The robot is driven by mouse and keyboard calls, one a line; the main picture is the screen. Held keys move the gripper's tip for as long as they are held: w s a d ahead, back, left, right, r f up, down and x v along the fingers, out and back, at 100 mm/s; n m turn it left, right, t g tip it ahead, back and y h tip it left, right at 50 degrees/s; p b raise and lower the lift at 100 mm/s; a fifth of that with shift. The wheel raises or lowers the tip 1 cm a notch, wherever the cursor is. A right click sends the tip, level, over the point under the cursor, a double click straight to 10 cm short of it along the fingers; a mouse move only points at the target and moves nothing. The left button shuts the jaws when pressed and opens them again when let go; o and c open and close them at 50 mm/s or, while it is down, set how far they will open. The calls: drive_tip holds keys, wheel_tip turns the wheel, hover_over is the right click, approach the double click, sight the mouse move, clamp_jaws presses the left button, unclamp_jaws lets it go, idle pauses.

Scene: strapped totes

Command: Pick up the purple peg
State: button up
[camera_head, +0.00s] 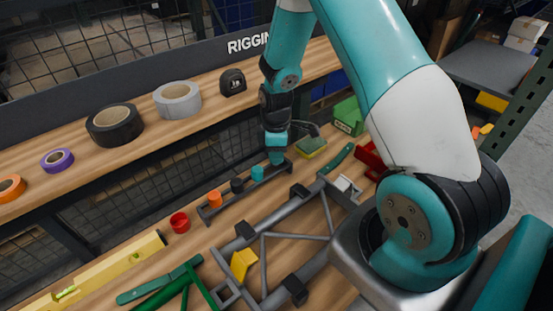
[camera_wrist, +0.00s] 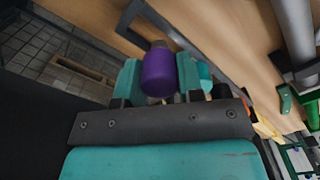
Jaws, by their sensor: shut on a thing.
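The purple peg (camera_wrist: 159,73) is between the two teal fingers of my gripper (camera_wrist: 161,82) in the wrist view, and the fingers are shut on it. In the head view my gripper (camera_head: 277,157) points down over the far right end of a dark peg rack (camera_head: 226,199). The purple peg is hidden there by the gripper. I cannot tell whether the peg is still seated in the rack or lifted clear. An orange peg (camera_head: 215,199), a black peg (camera_head: 237,185) and a teal peg (camera_head: 257,173) stand in the rack.
A red cylinder (camera_head: 180,222) stands left of the rack. A grey tube frame (camera_head: 290,237) lies in front, with a yellow level (camera_head: 95,277) at left. A sponge (camera_head: 311,147) and green box (camera_head: 348,116) are close right of the gripper. Tape rolls sit on the shelf (camera_head: 75,190) behind.

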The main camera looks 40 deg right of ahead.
wheel_tip(320, 180, up, 22)
drive_tip(key=p, duration=0.3)
drive_tip(key=shift+f, duration=0.15)
idle(1.0)
